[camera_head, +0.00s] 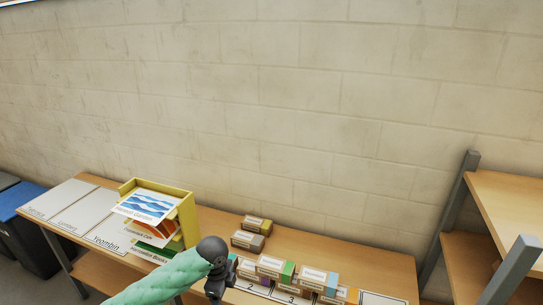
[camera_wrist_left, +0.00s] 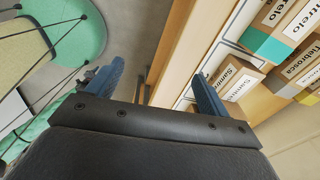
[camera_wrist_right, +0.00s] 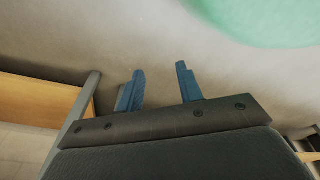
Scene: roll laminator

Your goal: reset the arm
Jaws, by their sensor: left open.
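My left arm, in a green sleeve, comes in from the lower left in the head view, with its dark wrist in front of the table edge. My left gripper (camera_wrist_left: 152,92) is open and empty in the left wrist view, beside the table edge and its labelled boxes. The fingers are blue and wide apart. My right gripper (camera_wrist_right: 158,88) shows only in the right wrist view; its two blue fingers stand apart with nothing between them, over grey floor. The right arm is not in the head view.
A wooden table (camera_head: 385,262) runs along the block wall. It bears a yellow rack (camera_head: 187,215) with printed sheets, labelled panels (camera_head: 84,213) at left, and several small labelled boxes (camera_head: 312,279). A wooden shelf (camera_head: 510,205) stands at right; a blue-topped bin (camera_head: 22,197) at left.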

